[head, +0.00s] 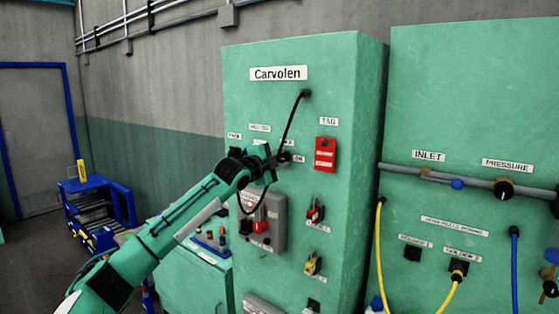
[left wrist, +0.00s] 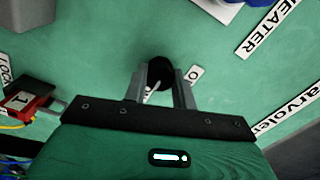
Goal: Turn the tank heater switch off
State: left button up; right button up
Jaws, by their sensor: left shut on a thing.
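My left gripper (head: 274,163) is at the front of the tall green Carvolen cabinet (head: 240,85). In the left wrist view its two fingers (left wrist: 160,82) are shut on a round black switch knob (left wrist: 157,70), one finger on each side. A thin pale line shows on the knob between the fingers; its exact setting is hard to read. A white label beginning with O (left wrist: 194,73) sits beside the knob, partly hidden by a finger. A label ending in HEATER (left wrist: 268,28) is at the upper right. My right gripper is not in view.
A black cable (head: 293,120) hangs from a socket and loops past my gripper. A red TAG box (head: 325,154), a grey box with a red switch (head: 274,222) and lockout switches (head: 315,210) are nearby. A second green cabinet (head: 470,90) with pipe and hoses stands right.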

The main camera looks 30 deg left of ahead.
pick_arm(q)
jog(key=n+p, duration=0.1)
jog(key=n, duration=0.2)
jog(key=shift+n, duration=0.4)
jog(key=n, duration=0.4)
jog(key=shift+f+n+p, duration=0.1)
jog(key=shift+n+p, duration=0.2)
jog(key=shift+p, duration=0.1)
jog(key=n, duration=0.4)
jog(key=shift+n+p, duration=0.55)
jog(key=shift+n, duration=2.15)
jog(key=o, duration=1)
